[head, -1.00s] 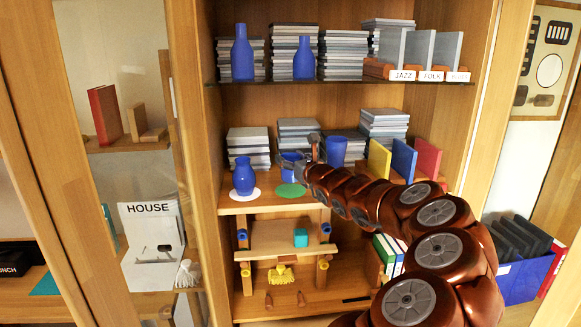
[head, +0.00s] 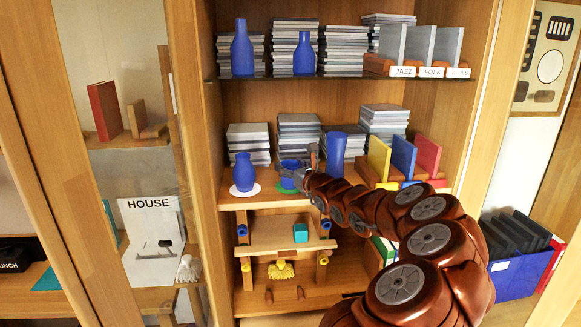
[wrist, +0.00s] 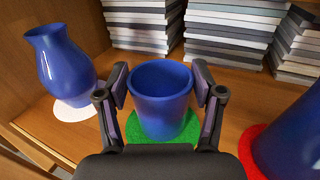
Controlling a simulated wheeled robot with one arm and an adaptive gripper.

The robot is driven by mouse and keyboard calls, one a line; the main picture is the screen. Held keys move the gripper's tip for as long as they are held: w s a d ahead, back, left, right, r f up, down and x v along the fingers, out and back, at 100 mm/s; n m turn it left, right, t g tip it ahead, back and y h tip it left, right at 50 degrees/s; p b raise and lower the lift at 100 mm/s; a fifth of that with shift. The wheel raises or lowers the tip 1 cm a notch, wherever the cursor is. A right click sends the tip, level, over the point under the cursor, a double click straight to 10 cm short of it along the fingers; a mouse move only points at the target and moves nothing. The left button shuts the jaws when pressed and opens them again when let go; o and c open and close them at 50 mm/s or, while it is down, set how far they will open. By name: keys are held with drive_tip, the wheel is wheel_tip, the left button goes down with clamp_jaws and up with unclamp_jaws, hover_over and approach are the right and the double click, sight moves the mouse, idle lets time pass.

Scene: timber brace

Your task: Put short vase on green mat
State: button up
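The short vase (wrist: 160,100) is a blue, wide-mouthed cup shape, upright over the green mat (wrist: 187,133). In the wrist view its base looks to be on or just above the mat. My gripper (wrist: 161,88) has one finger at each side of the vase, with the pads against or very near its rim; I take it as shut on the vase. In the head view the short vase (head: 292,170) and my gripper (head: 308,163) are on the middle shelf, with the green mat (head: 283,189) partly hidden under the vase.
A blue necked vase (head: 243,172) stands on a white mat (head: 245,190) to the left. Stacks of cases (head: 298,133) stand behind. The shelf above holds two blue bottles (head: 242,48).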

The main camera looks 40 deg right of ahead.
drive_tip(key=shift+o, duration=1.3)
drive_tip(key=shift+r, duration=0.1)
drive_tip(key=shift+r+p, duration=0.2)
drive_tip(key=shift+p, duration=0.15)
drive_tip(key=b+v, duration=0.3)
drive_tip(key=v, duration=0.9)
drive_tip(key=shift+f, duration=0.15)
